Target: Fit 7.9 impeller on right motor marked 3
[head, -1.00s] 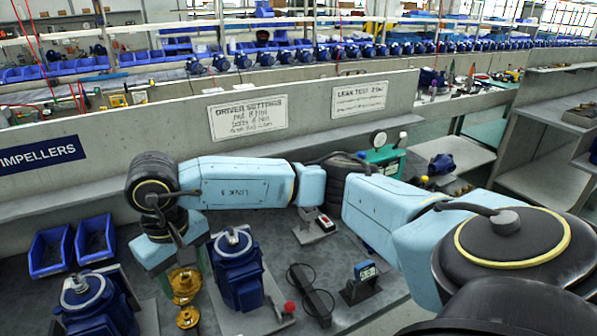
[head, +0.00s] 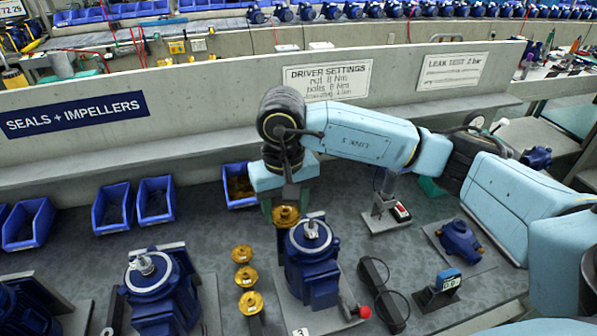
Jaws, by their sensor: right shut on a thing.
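My right gripper (head: 284,201) is shut on a brass impeller (head: 287,217), just behind and left of the right blue motor's top. The right motor (head: 312,265) stands upright with a bare silver shaft tip, on a plate with a tag reading 3 (head: 300,332). A second blue motor (head: 162,300) stands to the left; the tag (head: 107,332) by it seems to read 3 too. Three brass impellers, rear (head: 242,254), middle (head: 246,276) and front (head: 251,302), stand in a row between the motors. Their size marks are too small to read. My left gripper is out of view.
Blue bins (head: 113,207) line the back left; one bin (head: 238,187) sits beside my gripper.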

